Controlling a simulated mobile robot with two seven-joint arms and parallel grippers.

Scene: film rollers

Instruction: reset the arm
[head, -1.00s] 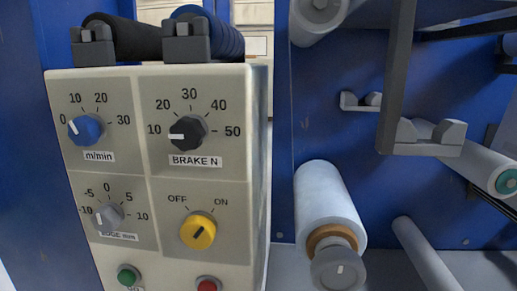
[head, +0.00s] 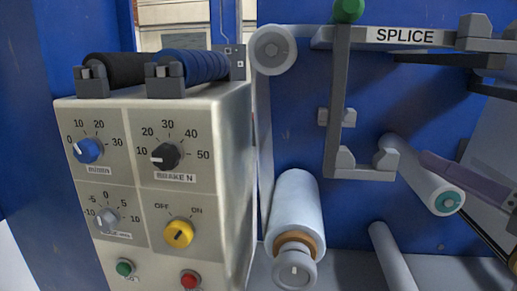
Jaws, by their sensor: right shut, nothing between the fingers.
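My right gripper (head: 438,168) reaches in from the right edge, in front of the blue machine wall. It is a purple-grey shape with its fingers shut and nothing held. It overlaps the upper part of a white roller with a teal end (head: 447,202) in the picture; I cannot tell if they touch. The rest of my right arm is mostly outside the picture. My left gripper is not in view.
A beige control panel (head: 140,205) with knobs and buttons stands at left. A white film roll (head: 298,205) sticks out at centre. A grey bracket (head: 340,110) with a green knob (head: 348,9) hangs by the SPLICE bar (head: 400,37). Bare blue wall shows between.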

